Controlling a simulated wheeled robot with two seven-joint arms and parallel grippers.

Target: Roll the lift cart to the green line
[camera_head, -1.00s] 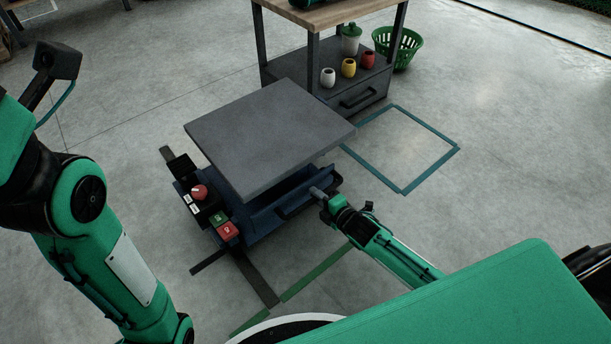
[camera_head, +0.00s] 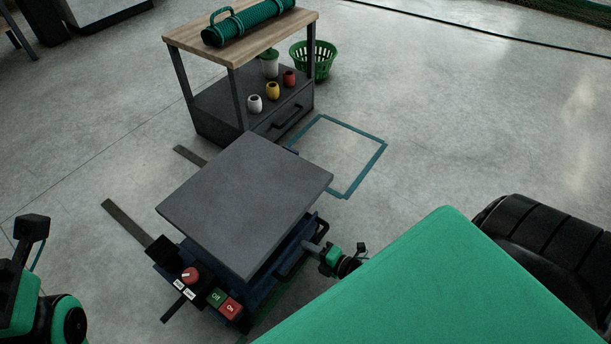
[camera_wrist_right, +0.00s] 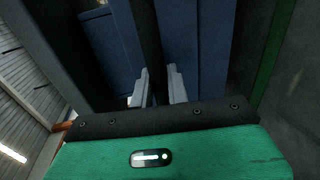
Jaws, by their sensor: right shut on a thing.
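The lift cart (camera_head: 270,270) is low in the head view, with a blue base, a flat grey platform (camera_head: 245,200) and a control box with a red knob (camera_head: 191,276) and green and red buttons. My right gripper (camera_head: 316,250) is at its right side, shut on the cart's handle, a dark bar (camera_wrist_right: 150,45) between the fingers in the wrist view. The green line (camera_head: 275,303) shows partly beside the cart's near right edge; the cart and my body hide the rest. A green strip also shows in the wrist view (camera_wrist_right: 273,50).
A wood-topped workbench (camera_head: 190,36) with cups on its lower shelf stands behind the cart. A green basket (camera_head: 313,62) is beside it. A teal floor outline (camera_head: 365,165) is empty. Dark strips (camera_head: 127,223) mark the floor at left.

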